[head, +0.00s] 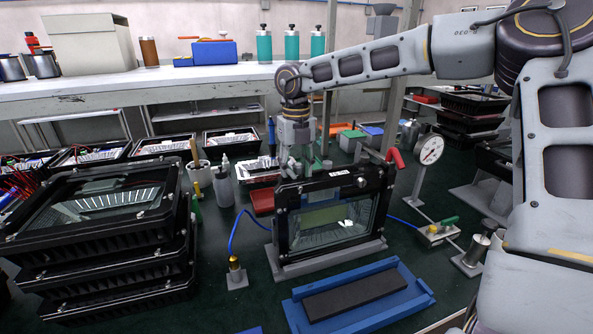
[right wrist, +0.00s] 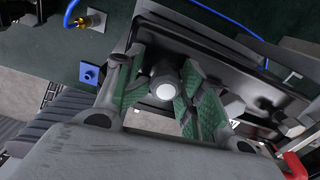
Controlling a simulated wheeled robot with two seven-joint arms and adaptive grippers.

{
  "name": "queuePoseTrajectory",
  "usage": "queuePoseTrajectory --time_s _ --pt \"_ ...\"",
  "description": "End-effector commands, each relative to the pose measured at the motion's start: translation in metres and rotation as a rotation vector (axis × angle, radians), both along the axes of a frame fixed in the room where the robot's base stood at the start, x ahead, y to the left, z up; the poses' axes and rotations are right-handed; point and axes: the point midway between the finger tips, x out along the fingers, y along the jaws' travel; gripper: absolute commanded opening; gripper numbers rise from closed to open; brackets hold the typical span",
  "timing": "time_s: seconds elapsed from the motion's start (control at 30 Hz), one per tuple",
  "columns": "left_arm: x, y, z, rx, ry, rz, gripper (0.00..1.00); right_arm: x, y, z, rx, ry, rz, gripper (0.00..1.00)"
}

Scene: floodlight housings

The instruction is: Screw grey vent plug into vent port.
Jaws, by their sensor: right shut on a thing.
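The floodlight housing (head: 377,185), black with a glass front, stands upright in a grey fixture (head: 275,265). My right gripper (head: 302,168) points down behind the housing's top left edge. In the right wrist view, its green-padded fingers (right wrist: 160,90) are shut around a grey, round part with a white end, which looks like the grey vent plug (right wrist: 164,88). The plug is beside the black housing (right wrist: 225,60) there. I cannot tell whether it touches the housing. The vent port is hidden, behind the plug or the gripper. My left gripper is out of view.
Stacked black housings (head: 100,285) stand at the left. A blue tray (head: 415,300) with a dark pad lies in front of the fixture. A red clamp handle (head: 396,158) and a pressure gauge (head: 431,150) stand at the right. A blue hose (head: 234,228) runs left of the fixture.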

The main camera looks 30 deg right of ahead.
Motion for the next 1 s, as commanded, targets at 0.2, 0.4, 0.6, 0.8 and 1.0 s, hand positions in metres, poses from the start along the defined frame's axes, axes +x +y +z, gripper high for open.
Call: queuePoseTrajectory --time_s 0.2,0.4,0.6,0.8,1.0 --pt "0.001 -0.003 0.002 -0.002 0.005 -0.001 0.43 -0.004 -0.003 -0.01 -0.004 0.021 -0.057 0.1" --pt "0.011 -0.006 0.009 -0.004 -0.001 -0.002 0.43 -0.004 -0.002 -0.01 -0.002 0.021 -0.102 0.1" --pt "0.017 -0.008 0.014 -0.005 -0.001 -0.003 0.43 -0.004 -0.002 -0.009 -0.002 0.019 -0.147 0.0" --pt "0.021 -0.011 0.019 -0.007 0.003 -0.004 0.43 -0.004 -0.001 -0.008 -0.001 0.017 -0.194 0.0" --pt "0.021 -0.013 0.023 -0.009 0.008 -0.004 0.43 -0.003 0.0 -0.008 0.002 0.017 -0.242 0.0"
